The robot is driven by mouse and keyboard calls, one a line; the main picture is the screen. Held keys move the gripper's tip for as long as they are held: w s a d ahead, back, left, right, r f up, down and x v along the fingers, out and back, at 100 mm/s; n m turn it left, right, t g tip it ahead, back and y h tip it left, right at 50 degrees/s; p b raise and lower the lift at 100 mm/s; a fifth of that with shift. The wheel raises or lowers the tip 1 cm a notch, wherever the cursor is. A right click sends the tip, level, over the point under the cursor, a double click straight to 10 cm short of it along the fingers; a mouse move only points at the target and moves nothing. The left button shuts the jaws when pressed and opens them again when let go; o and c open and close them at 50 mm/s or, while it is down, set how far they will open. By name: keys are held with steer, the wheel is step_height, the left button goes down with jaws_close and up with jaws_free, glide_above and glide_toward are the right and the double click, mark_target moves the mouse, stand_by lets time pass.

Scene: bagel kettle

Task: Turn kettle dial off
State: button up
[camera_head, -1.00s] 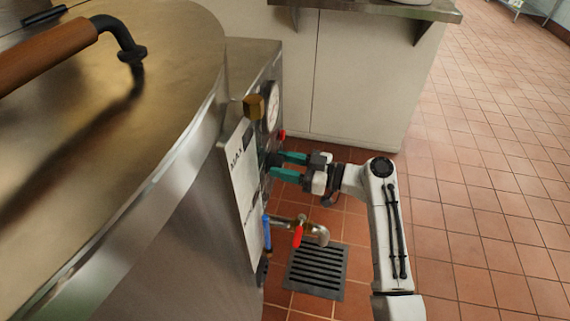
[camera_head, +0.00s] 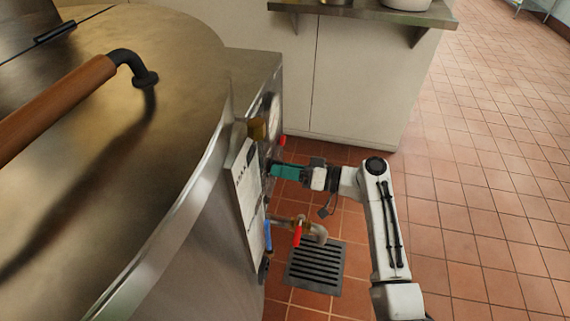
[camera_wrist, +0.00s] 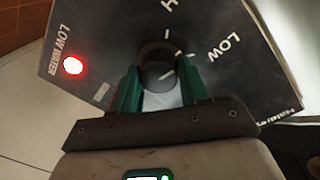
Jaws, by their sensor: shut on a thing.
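The kettle dial (camera_wrist: 156,62) is a dark round knob on a black control panel in the wrist view, with white marks and the word LOW around it. My gripper (camera_wrist: 160,80) has its two green fingers on either side of the dial, shut on it. In the head view my gripper (camera_head: 273,170) reaches left to the side panel of the large steel kettle (camera_head: 190,215). The dial is hidden there by the fingers and the panel's edge. A red "LOW WATER" light (camera_wrist: 72,65) glows at the left of the panel.
A drain pipe with a red-handled valve (camera_head: 298,234) juts out below my gripper, above a floor grate (camera_head: 316,266). A counter with a steel shelf (camera_head: 365,12) stands behind. The tiled floor to the right is open.

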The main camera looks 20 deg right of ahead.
steer(key=shift+w+d+m+g+p, duration=0.1)
steer(key=shift+m+g+p, duration=0.1)
steer(key=shift+m+p, duration=2.7)
steer(key=shift+d+m+g+p, duration=0.15)
steer(key=shift+m+p, duration=1.15)
steer(key=shift+m, duration=3.2)
steer(key=shift+a+f, duration=0.1)
steer(key=o, duration=1.1)
steer(key=shift+y, duration=0.3)
steer(key=shift+c, duration=0.2)
steer(key=p+v, duration=0.1)
steer(key=v, duration=0.9)
steer(key=shift+d, duration=0.35)
